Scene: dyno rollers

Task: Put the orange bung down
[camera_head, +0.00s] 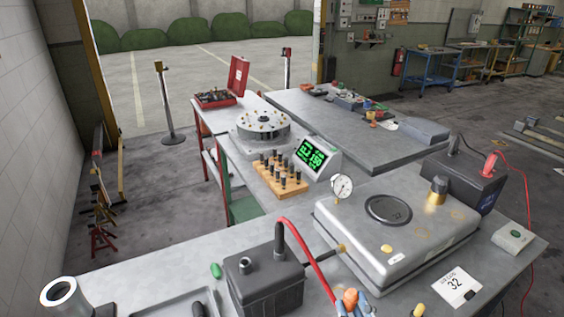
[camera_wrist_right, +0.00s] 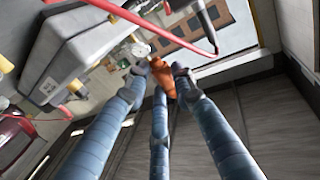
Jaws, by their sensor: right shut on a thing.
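The orange bung (camera_head: 350,296) is at the bottom edge of the head view, right of centre. My right gripper (camera_head: 356,305), with blue-grey fingers, is shut on it. The wrist view shows the bung (camera_wrist_right: 163,76) pinched between the tips of the three fingers (camera_wrist_right: 160,75). Its lower part is hidden by the fingers. The bung is in front of the grey tank; I cannot tell how far it is above the bench. My left gripper is not in view.
The grey bench (camera_head: 140,268) carries a dark battery (camera_head: 265,285) with a red cable, a grey tank (camera_head: 395,225) with a gauge (camera_head: 342,187), a card marked 32 (camera_head: 457,286) and a green bung (camera_head: 216,270). A second battery (camera_head: 462,178) stands behind the tank. Bare bench shows at left.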

